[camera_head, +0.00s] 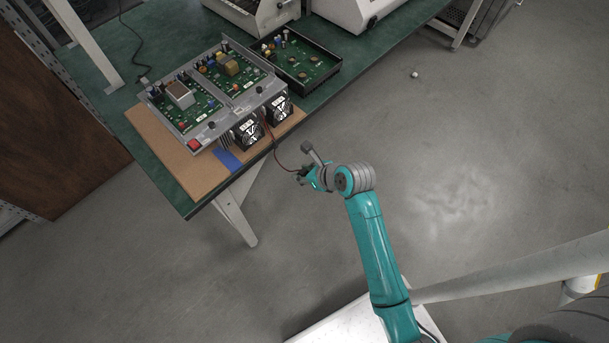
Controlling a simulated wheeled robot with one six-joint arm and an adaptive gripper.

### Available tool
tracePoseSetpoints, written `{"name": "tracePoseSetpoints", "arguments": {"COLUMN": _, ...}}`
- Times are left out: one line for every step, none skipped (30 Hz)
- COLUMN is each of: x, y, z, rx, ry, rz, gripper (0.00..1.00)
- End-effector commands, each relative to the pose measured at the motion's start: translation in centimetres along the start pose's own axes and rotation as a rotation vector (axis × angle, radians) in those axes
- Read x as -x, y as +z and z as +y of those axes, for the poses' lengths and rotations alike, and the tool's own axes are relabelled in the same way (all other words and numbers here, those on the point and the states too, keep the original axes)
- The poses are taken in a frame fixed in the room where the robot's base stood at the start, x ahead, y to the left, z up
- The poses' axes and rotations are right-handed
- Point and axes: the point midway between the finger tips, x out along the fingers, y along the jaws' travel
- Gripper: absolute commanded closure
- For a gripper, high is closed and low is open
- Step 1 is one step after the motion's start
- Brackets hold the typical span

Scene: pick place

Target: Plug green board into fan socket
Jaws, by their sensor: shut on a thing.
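A metal chassis holds two green boards, a left one (204,110) and a right one (247,78), both crowded with parts. Two black fans, a left one (247,132) and a right one (279,109), sit on its front face. My gripper (302,173) is in the air off the table's front edge, right of and below the fans. A thin dark red wire (274,150) runs from the fan side to my gripper, which is shut on its end. The held end is too small to make out. I cannot make out a fan socket.
The chassis stands on a brown mat (170,142) with a blue strip (229,160), on a green table (170,189). A black tray (328,75) with another green board is behind right. White machines (345,9) stand at the back. Floor right of the table is mostly clear.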

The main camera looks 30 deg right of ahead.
Motion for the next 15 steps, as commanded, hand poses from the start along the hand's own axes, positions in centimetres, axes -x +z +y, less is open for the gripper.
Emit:
{"name": "tracePoseSetpoints", "arguments": {"x": 0.2, "y": 0.3, "z": 0.0, "rx": 0.001, "ry": -0.001, "rz": -0.002, "gripper": 1.00}}
{"name": "tracePoseSetpoints", "arguments": {"x": 0.3, "y": 0.5, "z": 0.0, "rx": 0.001, "ry": -0.001, "rz": -0.002, "gripper": 1.00}}
{"name": "tracePoseSetpoints", "arguments": {"x": 0.5, "y": 0.7, "z": 0.0, "rx": 0.001, "ry": -0.001, "rz": -0.003, "gripper": 1.00}}
{"name": "tracePoseSetpoints", "arguments": {"x": 0.6, "y": 0.8, "z": 0.0, "rx": 0.001, "ry": -0.001, "rz": -0.003, "gripper": 1.00}}
{"name": "tracePoseSetpoints", "arguments": {"x": 0.7, "y": 1.0, "z": 0.0, "rx": 0.001, "ry": 0.000, "rz": -0.002, "gripper": 1.00}}
{"name": "tracePoseSetpoints", "arguments": {"x": 0.8, "y": 1.1, "z": 0.0, "rx": 0.000, "ry": 0.000, "rz": -0.002, "gripper": 1.00}}
{"name": "tracePoseSetpoints", "arguments": {"x": 0.9, "y": 1.3, "z": 0.0, "rx": 0.000, "ry": 0.000, "rz": -0.001, "gripper": 1.00}}
{"name": "tracePoseSetpoints", "arguments": {"x": 1.0, "y": 1.4, "z": 0.0, "rx": 0.000, "ry": 0.000, "rz": -0.002, "gripper": 1.00}}
{"name": "tracePoseSetpoints", "arguments": {"x": 1.1, "y": 1.6, "z": 0.0, "rx": 0.000, "ry": 0.000, "rz": -0.002, "gripper": 1.00}}
{"name": "tracePoseSetpoints", "arguments": {"x": 1.3, "y": 1.8, "z": 0.0, "rx": 0.001, "ry": -0.001, "rz": -0.003, "gripper": 1.00}}
{"name": "tracePoseSetpoints", "arguments": {"x": 1.4, "y": 1.9, "z": 0.0, "rx": 0.001, "ry": -0.001, "rz": -0.003, "gripper": 1.00}}
{"name": "tracePoseSetpoints", "arguments": {"x": 1.5, "y": 2.1, "z": 0.0, "rx": 0.001, "ry": -0.001, "rz": -0.003, "gripper": 1.00}}
{"name": "tracePoseSetpoints", "arguments": {"x": 1.6, "y": 2.3, "z": 0.0, "rx": 0.001, "ry": -0.001, "rz": -0.002, "gripper": 1.00}}
{"name": "tracePoseSetpoints", "arguments": {"x": 1.7, "y": 2.4, "z": 0.0, "rx": 0.002, "ry": -0.001, "rz": -0.002, "gripper": 1.00}}
{"name": "tracePoseSetpoints", "arguments": {"x": 1.9, "y": 2.6, "z": 0.0, "rx": 0.001, "ry": -0.001, "rz": -0.002, "gripper": 1.00}}
